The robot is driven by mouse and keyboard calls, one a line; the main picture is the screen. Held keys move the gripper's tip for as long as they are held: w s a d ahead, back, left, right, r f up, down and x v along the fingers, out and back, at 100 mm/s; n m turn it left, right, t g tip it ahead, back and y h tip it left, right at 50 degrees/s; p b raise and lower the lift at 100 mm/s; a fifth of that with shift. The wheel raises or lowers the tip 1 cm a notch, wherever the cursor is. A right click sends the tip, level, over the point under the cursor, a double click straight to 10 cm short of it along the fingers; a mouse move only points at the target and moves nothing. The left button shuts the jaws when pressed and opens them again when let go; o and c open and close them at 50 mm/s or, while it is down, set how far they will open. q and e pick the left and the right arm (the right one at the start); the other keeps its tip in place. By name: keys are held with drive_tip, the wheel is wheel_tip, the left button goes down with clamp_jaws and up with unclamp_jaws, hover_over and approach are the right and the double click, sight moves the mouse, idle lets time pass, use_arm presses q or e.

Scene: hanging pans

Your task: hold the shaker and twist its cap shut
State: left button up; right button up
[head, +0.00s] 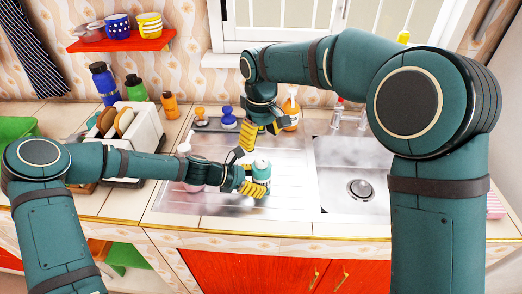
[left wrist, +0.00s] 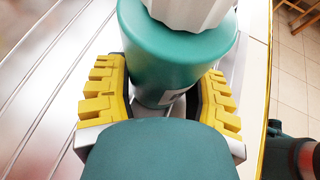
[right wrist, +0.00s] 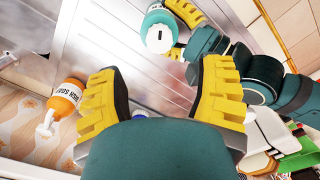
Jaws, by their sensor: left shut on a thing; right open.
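The shaker has a teal body (left wrist: 180,48) and a white fluted cap (left wrist: 190,10) on top. It stands upright over the steel drainboard in the head view (head: 262,166). My left gripper (head: 258,184) is shut around its body from the side; both yellow fingers show in the left wrist view (left wrist: 163,80). In the right wrist view the shaker's white cap (right wrist: 158,38) shows a dark slot. My right gripper (head: 264,130) is open and empty, above and behind the shaker, apart from it. I cannot tell how tightly the cap sits.
An orange soap bottle (head: 291,106) stands behind my right gripper. The sink basin (head: 350,180) is to the right. A white toaster (head: 133,130) stands left, behind my left arm. A pinkish item (head: 194,187) is partly hidden by that arm. The drainboard's front right (head: 290,200) is clear.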

sight(262, 158)
drive_tip(key=shift+r, duration=1.9)
wheel_tip(262, 158, down, 12)
drive_tip(key=n, duration=1.2)
drive_tip(key=shift+d, duration=0.15)
drive_tip(key=shift+s, duration=0.1)
clamp_jaws()
